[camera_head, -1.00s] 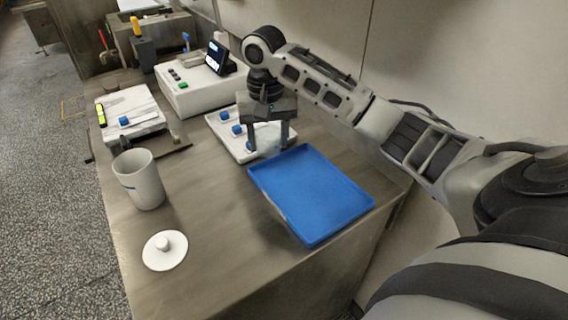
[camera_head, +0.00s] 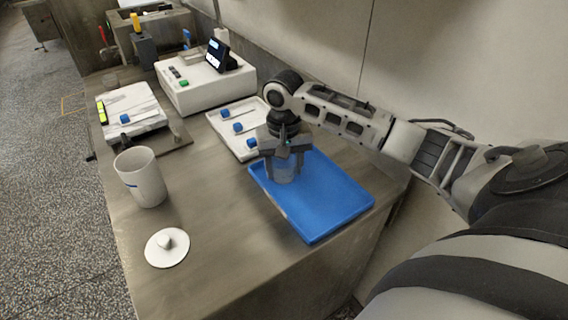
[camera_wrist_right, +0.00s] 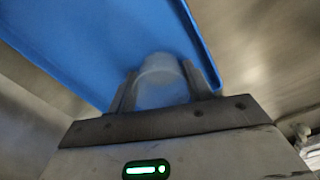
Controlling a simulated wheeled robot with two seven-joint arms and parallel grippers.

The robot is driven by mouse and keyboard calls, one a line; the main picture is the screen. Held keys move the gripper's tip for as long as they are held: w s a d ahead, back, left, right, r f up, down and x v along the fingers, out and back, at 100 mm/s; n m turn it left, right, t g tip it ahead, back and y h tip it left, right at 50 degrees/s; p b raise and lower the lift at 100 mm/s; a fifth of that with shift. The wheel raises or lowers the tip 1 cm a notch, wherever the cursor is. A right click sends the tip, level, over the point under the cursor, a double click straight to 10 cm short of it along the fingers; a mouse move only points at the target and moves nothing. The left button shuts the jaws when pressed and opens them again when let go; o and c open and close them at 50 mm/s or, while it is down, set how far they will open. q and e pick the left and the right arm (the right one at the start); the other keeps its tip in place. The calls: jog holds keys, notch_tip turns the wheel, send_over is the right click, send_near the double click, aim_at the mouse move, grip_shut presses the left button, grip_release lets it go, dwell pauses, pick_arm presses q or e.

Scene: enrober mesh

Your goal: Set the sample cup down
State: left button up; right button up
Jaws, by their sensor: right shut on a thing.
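My right gripper (camera_head: 285,165) is shut on a small translucent sample cup (camera_head: 284,174), which looks upright between the fingers. The cup is over the far left part of the blue tray (camera_head: 325,213). I cannot tell whether its base touches the tray. In the right wrist view the cup (camera_wrist_right: 161,84) sits between the two fingers of the gripper (camera_wrist_right: 163,93), with the blue tray (camera_wrist_right: 95,35) beyond it. My left gripper is not in view.
A white tray with blue-handled tools (camera_head: 222,117) lies just behind the blue tray. A white tumbler (camera_head: 143,180) and a round white lid (camera_head: 167,250) stand at the left. A white instrument (camera_head: 200,92) is at the back. The counter's middle is clear.

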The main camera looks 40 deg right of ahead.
jog(key=o, duration=1)
jog(key=shift+r, duration=0.15)
notch_tip(320, 180, up, 12)
